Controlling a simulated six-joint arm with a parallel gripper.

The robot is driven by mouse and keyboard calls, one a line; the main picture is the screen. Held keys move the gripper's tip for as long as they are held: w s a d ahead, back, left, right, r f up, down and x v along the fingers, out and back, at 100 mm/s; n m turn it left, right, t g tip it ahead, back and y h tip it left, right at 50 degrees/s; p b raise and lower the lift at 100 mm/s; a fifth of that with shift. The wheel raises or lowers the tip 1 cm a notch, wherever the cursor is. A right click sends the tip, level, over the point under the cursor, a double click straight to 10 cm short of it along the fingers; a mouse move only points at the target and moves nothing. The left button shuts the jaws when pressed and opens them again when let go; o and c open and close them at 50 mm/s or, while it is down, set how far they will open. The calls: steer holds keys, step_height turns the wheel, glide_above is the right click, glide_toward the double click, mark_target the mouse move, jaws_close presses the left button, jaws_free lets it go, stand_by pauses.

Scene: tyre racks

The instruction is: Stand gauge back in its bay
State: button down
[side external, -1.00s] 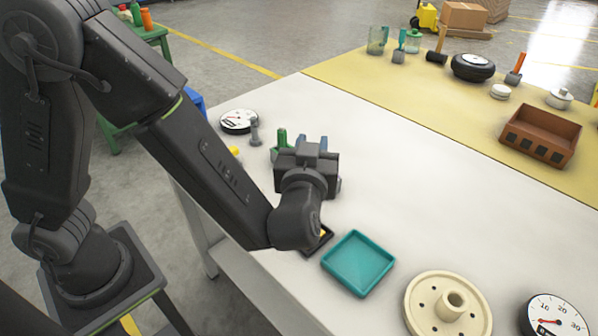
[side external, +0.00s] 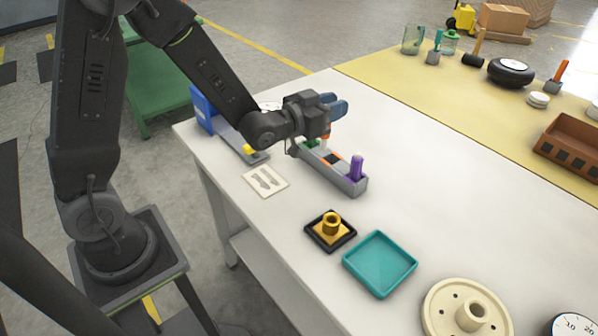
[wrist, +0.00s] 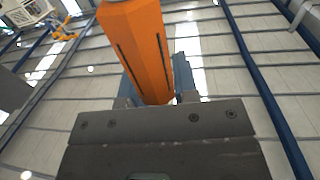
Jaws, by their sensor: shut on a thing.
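An orange gauge, a faceted bar with dark slots, fills the upper middle of the wrist view (wrist: 137,45). My gripper (wrist: 152,85) is shut on it, with a blue-grey finger on each side. In the side view, my gripper (side external: 333,106) is over the far end of a grey rack (side external: 347,182), and a little of the orange gauge (side external: 326,133) shows below the fingers. The rack holds a purple piece (side external: 356,167) at its near end and a green piece (side external: 313,143) near its far end. Between them is a dark, orange-edged bay (side external: 332,158). Whether the gauge touches the rack is unclear.
A white card with grey outlines (side external: 265,180) lies left of the rack. A black-and-gold fixture (side external: 331,230), teal tray (side external: 380,263) and cream flanged wheel (side external: 467,316) lie nearer. A blue-and-grey item (side external: 203,107) stands at the left edge. Table right of the rack is clear.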

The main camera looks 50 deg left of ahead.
steer(key=s+a+f+m+h, duration=0.2)
steer(key=s+a+f+h, duration=0.1)
steer(key=a, duration=0.2)
steer(key=w+a+r+m+g+h, duration=0.1)
steer(key=w+a+r+h, duration=0.1)
steer(key=a+r, duration=0.35)
steer(key=w+d+f, duration=0.5)
steer(key=d+f, duration=0.4)
steer(key=f, duration=0.2)
steer(key=shift+w+d+f, duration=0.15)
steer(key=shift+d+f, duration=0.15)
steer(key=shift+f, duration=0.35)
steer(key=shift+f, duration=0.3)
steer(key=c, duration=0.9)
jaws_free()
steer(key=shift+f, duration=0.1)
